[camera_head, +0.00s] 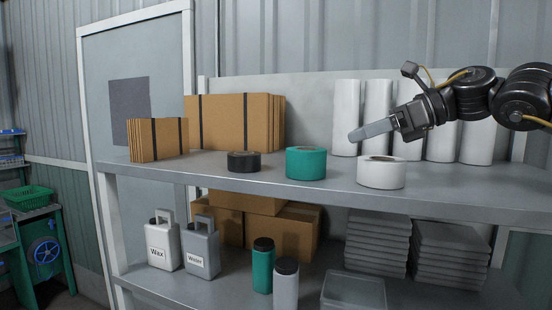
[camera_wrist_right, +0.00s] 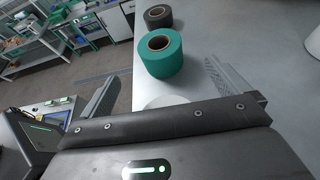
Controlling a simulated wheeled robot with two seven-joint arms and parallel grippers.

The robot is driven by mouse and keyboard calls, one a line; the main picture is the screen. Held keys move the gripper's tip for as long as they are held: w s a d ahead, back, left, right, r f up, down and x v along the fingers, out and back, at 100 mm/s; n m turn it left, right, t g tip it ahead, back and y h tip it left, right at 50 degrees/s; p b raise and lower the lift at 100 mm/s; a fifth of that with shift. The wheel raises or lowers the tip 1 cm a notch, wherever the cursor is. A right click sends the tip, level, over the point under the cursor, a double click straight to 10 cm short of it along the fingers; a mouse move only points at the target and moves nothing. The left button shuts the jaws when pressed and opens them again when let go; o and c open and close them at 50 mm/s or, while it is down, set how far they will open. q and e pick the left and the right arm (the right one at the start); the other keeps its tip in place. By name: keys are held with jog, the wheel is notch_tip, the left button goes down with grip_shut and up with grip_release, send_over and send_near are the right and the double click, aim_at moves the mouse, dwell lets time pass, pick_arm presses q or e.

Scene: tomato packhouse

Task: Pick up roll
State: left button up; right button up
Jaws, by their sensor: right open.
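Three rolls stand in a row on the upper shelf: a black roll (camera_head: 244,161), a green roll (camera_head: 306,163) and a white roll (camera_head: 381,172). My right gripper (camera_head: 358,134) is above the shelf, over and slightly left of the white roll, with its fingers pointing left; it is open and empty. In the right wrist view, the green roll (camera_wrist_right: 161,55) and the black roll (camera_wrist_right: 158,17) lie beyond the fingers. Only a strip of the white roll (camera_wrist_right: 165,101) shows there, mostly hidden by the gripper body. My left gripper is not in view.
The upper shelf (camera_head: 215,173) has tall white cylinders (camera_head: 346,118) behind the rolls and flattened cardboard (camera_head: 235,122) at the left. The lower shelf (camera_head: 225,285) holds jugs (camera_head: 162,245), bottles (camera_head: 263,268), boxes and stacked grey trays. Clear room lies above the rolls.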

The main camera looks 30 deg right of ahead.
aim_at(317, 149)
jog(key=shift+a, duration=0.1)
jog(key=shift+s+a+r, duration=0.15)
jog(key=shift+s+r, duration=0.1)
jog(key=shift+s, duration=0.35)
jog(key=shift+p+x, duration=0.75)
jog(key=shift+x, duration=0.35)
jog(key=x, duration=0.3)
jog(key=shift+w+d+p, duration=0.2)
jog(key=shift+w+p, duration=0.15)
jog(key=shift+p, duration=0.05)
jog(key=shift+w+a+f, duration=0.15)
jog(key=shift+a, duration=0.05)
jog(key=w+a+p, duration=0.1)
jog(key=w+p, duration=0.1)
jog(key=p, duration=0.1)
jog(key=shift+w+a+p, duration=0.1)
jog(key=shift+p, duration=0.2)
jog(key=shift+p+x, duration=0.35)
jog(key=shift+x, duration=0.8)
jog(key=shift+w+f, duration=0.15)
jog(key=shift+f, duration=0.1)
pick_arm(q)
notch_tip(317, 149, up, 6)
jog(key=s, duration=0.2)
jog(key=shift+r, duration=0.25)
pick_arm(e)
jog(key=shift+c, duration=0.3)
